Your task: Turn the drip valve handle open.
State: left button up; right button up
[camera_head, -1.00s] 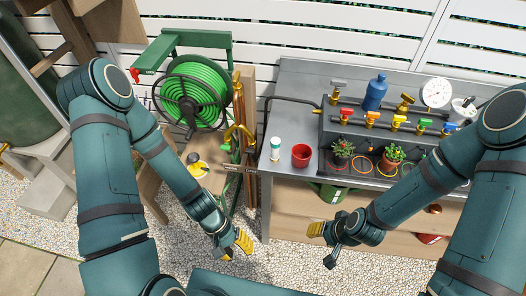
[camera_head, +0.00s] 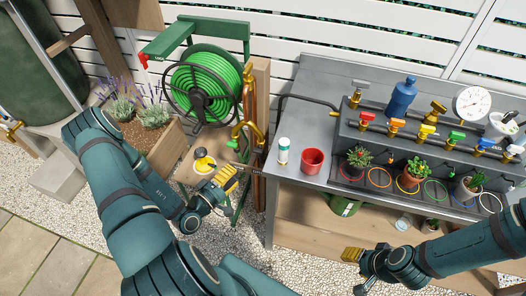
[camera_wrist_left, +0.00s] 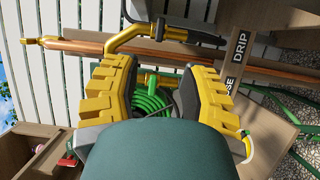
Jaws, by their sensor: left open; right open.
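A yellow lever-like handle (camera_head: 238,131) sits by the copper pipe on the wooden post beside the hose reel. A second sign there is partly hidden by my finger. My left gripper (camera_head: 225,181) is open and empty, below and left of the handle in the head view; the left wrist view shows its yellow fingers (camera_wrist_left: 158,85) spread apart, not touching the handle. My right gripper (camera_head: 359,268) is open and empty, low in front of the bench.
The green hose reel (camera_head: 205,88) stands behind my left gripper. A lavender planter (camera_head: 163,150) is left of it. The grey bench (camera_head: 310,85) holds a red cup (camera_head: 312,160), a blue bottle (camera_head: 401,96), coloured valves and potted plants. Gravel before the bench is mostly clear.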

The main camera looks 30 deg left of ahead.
aim_at(258, 150)
pick_arm(q)
jog(key=w, duration=0.4)
jog(key=w+d+b, duration=0.1)
jog(key=w, duration=0.3)
jog(key=w+d, duration=0.1)
jog(key=w, duration=0.3)
jog(key=shift+w+d+b, duration=0.1)
jog(key=shift+w+b, duration=0.3)
grip_shut()
